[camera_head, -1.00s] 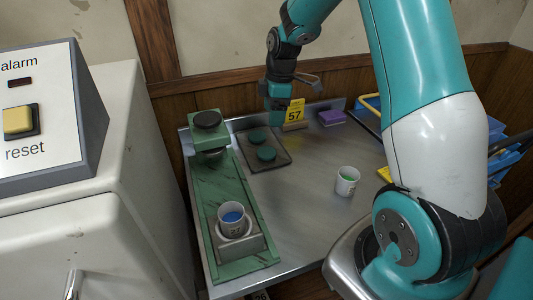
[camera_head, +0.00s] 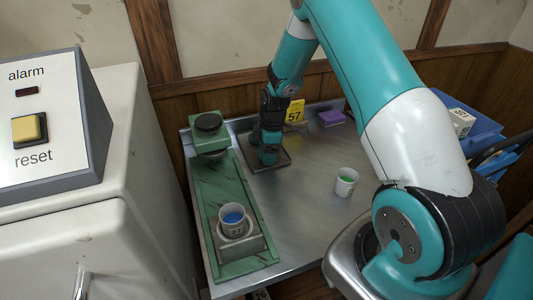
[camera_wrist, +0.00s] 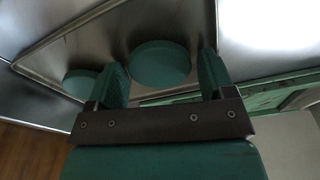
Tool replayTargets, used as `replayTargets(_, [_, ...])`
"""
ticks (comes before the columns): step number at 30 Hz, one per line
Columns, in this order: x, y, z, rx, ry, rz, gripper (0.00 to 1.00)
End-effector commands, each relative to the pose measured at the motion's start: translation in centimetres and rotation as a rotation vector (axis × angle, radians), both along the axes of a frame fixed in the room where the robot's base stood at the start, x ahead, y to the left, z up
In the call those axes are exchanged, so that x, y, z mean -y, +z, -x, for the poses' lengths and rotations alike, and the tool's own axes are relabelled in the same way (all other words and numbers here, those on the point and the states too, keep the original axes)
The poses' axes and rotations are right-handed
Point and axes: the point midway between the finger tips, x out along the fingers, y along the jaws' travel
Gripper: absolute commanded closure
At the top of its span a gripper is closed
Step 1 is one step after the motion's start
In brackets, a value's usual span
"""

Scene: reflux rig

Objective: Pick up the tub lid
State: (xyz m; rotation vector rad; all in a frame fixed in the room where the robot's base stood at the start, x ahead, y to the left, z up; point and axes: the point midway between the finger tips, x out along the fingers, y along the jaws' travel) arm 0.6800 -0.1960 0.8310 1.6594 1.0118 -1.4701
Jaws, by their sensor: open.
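My gripper (camera_head: 268,158) is low over the dark square tray (camera_head: 285,163) on the metal bench. In the wrist view my gripper (camera_wrist: 161,72) has its two green fingers apart. A round green lid (camera_wrist: 160,65) lies on the tray, in line with the gap between the fingers. I cannot tell whether the fingers touch it. A second green lid (camera_wrist: 80,82) lies to the left, partly hidden by the left finger. In the head view my gripper hides both lids.
A white tub with blue contents (camera_head: 231,217) stands in a holder on the green rig (camera_head: 215,185). A white tub with green contents (camera_head: 345,181) stands right of the tray. A yellow 57 tag (camera_head: 294,112) and purple block (camera_head: 331,118) are behind. A blue crate (camera_head: 480,128) is right.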

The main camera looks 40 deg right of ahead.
Motion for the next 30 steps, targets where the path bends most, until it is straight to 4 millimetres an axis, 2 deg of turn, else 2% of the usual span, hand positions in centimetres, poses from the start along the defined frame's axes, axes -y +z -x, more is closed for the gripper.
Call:
replayTargets(5, [0.0, 0.0, 0.0, 0.001, 0.0, 0.0, 0.26])
replayTargets(9, [0.0, 0.0, 0.0, 0.0, 0.0, 0.0, 0.59])
replayTargets(10, [0.0, 0.0, 0.0, 0.0, 0.0, 0.0, 0.6])
replayTargets(23, [0.0, 0.4, 0.0, 0.001, -0.001, 0.0, 0.6])
replayTargets(26, [0.0, 1.3, -0.1, 0.002, 0.0, 0.001, 0.6])
replayTargets(30, [0.1, 4.0, -0.1, 0.007, -0.001, 0.002, 0.6])
